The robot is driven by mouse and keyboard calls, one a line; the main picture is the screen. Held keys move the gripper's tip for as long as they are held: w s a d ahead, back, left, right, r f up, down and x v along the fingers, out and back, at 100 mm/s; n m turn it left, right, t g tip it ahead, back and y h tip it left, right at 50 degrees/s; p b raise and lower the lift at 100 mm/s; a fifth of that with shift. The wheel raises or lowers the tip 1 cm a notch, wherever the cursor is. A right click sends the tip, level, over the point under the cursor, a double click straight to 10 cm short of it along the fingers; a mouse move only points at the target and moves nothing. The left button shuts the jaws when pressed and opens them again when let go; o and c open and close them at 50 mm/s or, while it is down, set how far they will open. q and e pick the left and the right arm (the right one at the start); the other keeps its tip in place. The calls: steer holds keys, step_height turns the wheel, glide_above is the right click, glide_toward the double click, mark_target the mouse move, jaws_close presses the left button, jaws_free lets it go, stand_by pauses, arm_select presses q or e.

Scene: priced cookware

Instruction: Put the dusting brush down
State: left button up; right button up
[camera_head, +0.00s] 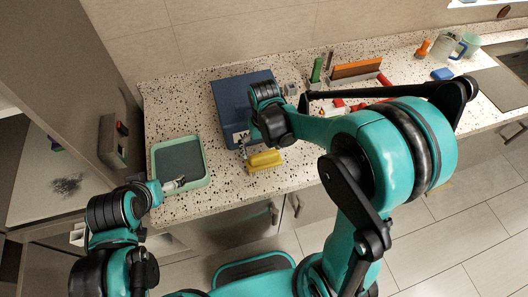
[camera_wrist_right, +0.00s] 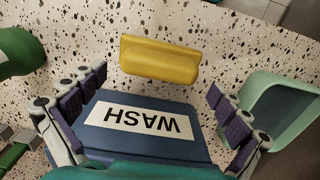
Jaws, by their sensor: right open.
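I see no object that I can surely call the dusting brush. My right gripper (camera_wrist_right: 158,84) is open, its fingers spread on both sides of a dark blue box (camera_wrist_right: 185,148) with a white WASH label; nothing shows held between them. A plain yellow block-like object (camera_wrist_right: 160,60) lies on the counter just beyond the fingertips. It also shows in the head view (camera_head: 264,160), beside the blue box (camera_head: 232,95). The right forearm hides part of this area in the head view. My left gripper (camera_head: 175,184) is at the near edge of a green tray (camera_head: 205,165); its opening is unclear.
The speckled counter (camera_head: 170,110) has free room left of the blue box. An orange-and-grey rack (camera_head: 357,70), a green upright item (camera_head: 316,70), a blue block (camera_head: 442,74) and cups (camera_head: 469,44) stand toward the right. A grey wall box (camera_head: 112,145) is at left.

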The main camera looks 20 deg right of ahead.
step_height(320, 180, up, 9)
steer(key=p, duration=0.2)
steer(key=s+d+r+t, duration=0.2)
steer(key=s+t, duration=0.1)
steer(key=s, duration=0.2)
steer(key=s+d+r+t, duration=0.2)
steer(key=s+t, duration=0.2)
steer(key=s, duration=0.1)
steer(key=shift+s+d+r, duration=0.2)
steer(key=shift+s+d, duration=0.05)
steer(key=shift+d, duration=0.1)
steer(key=shift+w+f+b, duration=0.1)
steer(key=shift+f+b, duration=0.05)
steer(key=shift+b, duration=0.15)
step_height(320, 180, down, 12)
steer(key=b, duration=1.2)
